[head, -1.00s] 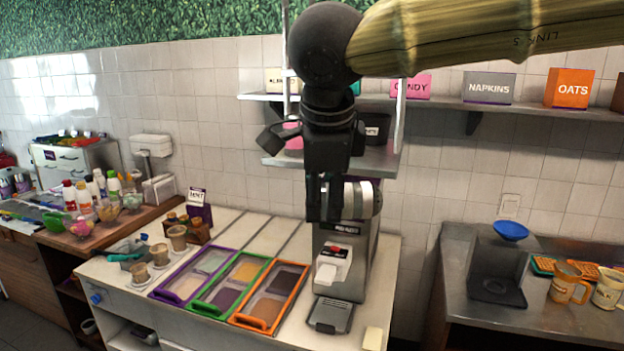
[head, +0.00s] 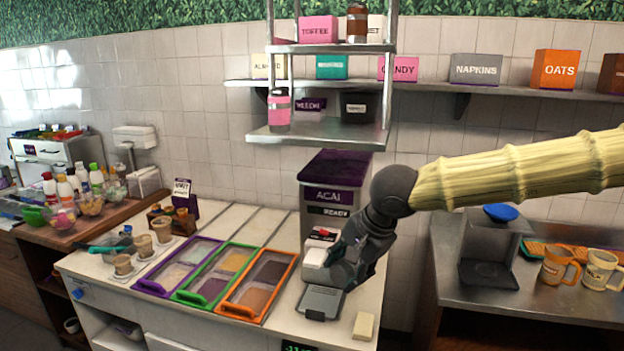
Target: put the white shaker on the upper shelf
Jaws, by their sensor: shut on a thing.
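My gripper (head: 352,262) is low in front of the acai machine, right beside its white front part. It points down and left and is shut, but its fingertips are hard to make out. No white shaker shows clearly now; anything in the jaws is hidden by the gripper. The metal rack's upper shelf (head: 335,48) is well above and left of my gripper. It carries a pink TOFFEE box (head: 317,29), a brown banded shaker (head: 357,24) and a pale box partly behind that. The lower shelf (head: 318,136) holds a pink shaker (head: 279,110) at its left.
The acai machine (head: 328,190) stands under the rack. Topping trays with purple, green and orange rims (head: 257,312) lie left of my gripper. A long wall shelf (head: 440,87) with labelled boxes runs behind the rack. Mugs (head: 558,266) stand on the right counter.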

